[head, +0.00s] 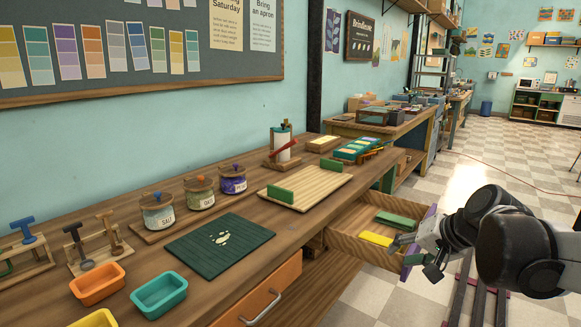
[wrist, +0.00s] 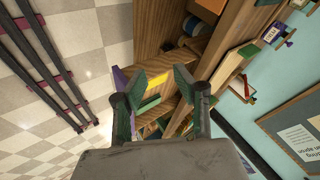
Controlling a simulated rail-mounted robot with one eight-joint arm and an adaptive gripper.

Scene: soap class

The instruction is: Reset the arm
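My arm reaches in from the right of the head view. My gripper (head: 408,247) is near the outer end of an open wooden drawer (head: 350,246); I cannot tell whether it touches the drawer. In the wrist view my gripper (wrist: 155,82) has its two fingers spread apart with nothing between them. A yellow block (head: 376,239) and a green block (head: 396,220) lie in the drawer. The yellow block also shows beyond the fingers in the wrist view (wrist: 156,80). The drawer has a purple front (head: 424,236), partly hidden by my gripper.
The workbench (head: 235,205) carries a dark green mat (head: 220,246), labelled jars (head: 200,191), orange (head: 97,284) and teal (head: 159,291) trays, and a wooden board (head: 310,187) with green end blocks. An orange drawer (head: 262,296) is below.

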